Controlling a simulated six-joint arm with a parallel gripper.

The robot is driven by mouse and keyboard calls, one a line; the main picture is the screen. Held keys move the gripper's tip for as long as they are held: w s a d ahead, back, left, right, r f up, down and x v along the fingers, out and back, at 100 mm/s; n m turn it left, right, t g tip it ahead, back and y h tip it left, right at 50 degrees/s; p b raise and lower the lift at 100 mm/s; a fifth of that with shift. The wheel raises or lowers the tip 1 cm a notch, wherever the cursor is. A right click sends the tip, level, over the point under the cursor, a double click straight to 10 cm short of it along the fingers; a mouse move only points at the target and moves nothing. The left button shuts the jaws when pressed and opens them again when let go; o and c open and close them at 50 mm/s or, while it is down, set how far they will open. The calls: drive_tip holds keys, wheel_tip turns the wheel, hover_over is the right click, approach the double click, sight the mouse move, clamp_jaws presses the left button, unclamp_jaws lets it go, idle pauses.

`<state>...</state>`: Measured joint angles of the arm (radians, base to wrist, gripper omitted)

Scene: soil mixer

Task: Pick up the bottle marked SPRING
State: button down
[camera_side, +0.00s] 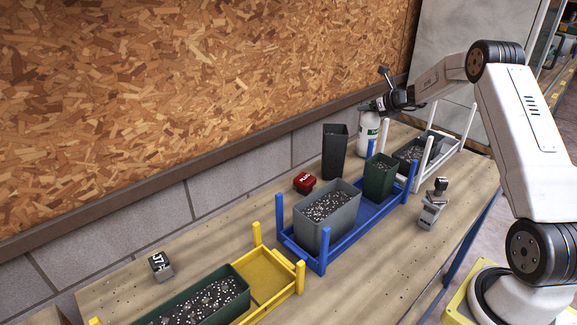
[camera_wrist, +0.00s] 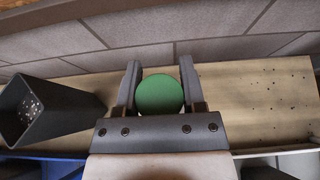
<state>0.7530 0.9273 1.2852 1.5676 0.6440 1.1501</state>
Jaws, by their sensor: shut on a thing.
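A white bottle (camera_side: 368,132) with a green mark on its side stands upright at the far end of the bench, near the wall. The mark is too small to read. My gripper (camera_side: 374,105) is around its top from above. In the wrist view the bottle's round green cap (camera_wrist: 160,94) sits between the two fingers of my gripper (camera_wrist: 159,80), which are shut on the bottle. The bottle's base appears at bench level; I cannot tell whether it touches.
A tall dark pot (camera_side: 335,152) stands left of the bottle. A white-posted rack (camera_side: 437,158) is on its right. A blue rack (camera_side: 365,217) holds a grey planter (camera_side: 313,228) and a green pot (camera_side: 381,181). A red block (camera_side: 304,182) lies nearby.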

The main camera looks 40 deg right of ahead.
wheel_tip(320, 180, up, 10)
drive_tip(key=shift+f, duration=0.15)
idle(0.4)
idle(0.5)
